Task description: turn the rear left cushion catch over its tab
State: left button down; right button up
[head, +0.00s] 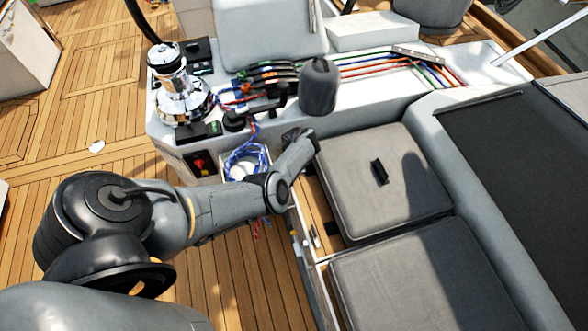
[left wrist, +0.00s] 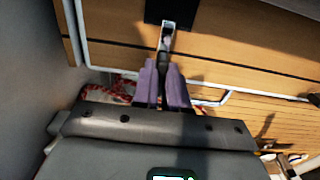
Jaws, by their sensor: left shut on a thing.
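In the left wrist view, the two purple-grey fingers of my left gripper (left wrist: 163,66) are shut on the dark lever of the cushion catch (left wrist: 168,38). The catch has a pale metal frame and sits on the wooden edge. The lever's exact angle and the tab are hard to make out. In the head view, my left arm reaches to the left edge of the rear grey cushion (head: 345,205); the hand hides the catch there. My right gripper is not in view.
A second catch (head: 316,237) sits on the wooden strip nearer the camera, beside the front cushion (head: 425,285). A black handle (head: 379,172) lies on the rear cushion. A grey-covered winch (head: 318,86), a chrome winch (head: 172,80) and coloured ropes (head: 385,65) stand beyond.

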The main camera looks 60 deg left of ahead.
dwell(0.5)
pick_arm(q)
jog(key=c, duration=1.2)
grip_release()
jog(key=shift+o, duration=0.2)
notch_tip(320, 180, up, 9)
jog(key=p, duration=0.4)
jog(key=shift+r+p, duration=0.15)
jog(key=shift+p, duration=0.15)
jog(key=shift+r+p, duration=0.3)
jog(key=shift+r, duration=0.45)
jog(key=shift+a, duration=0.1)
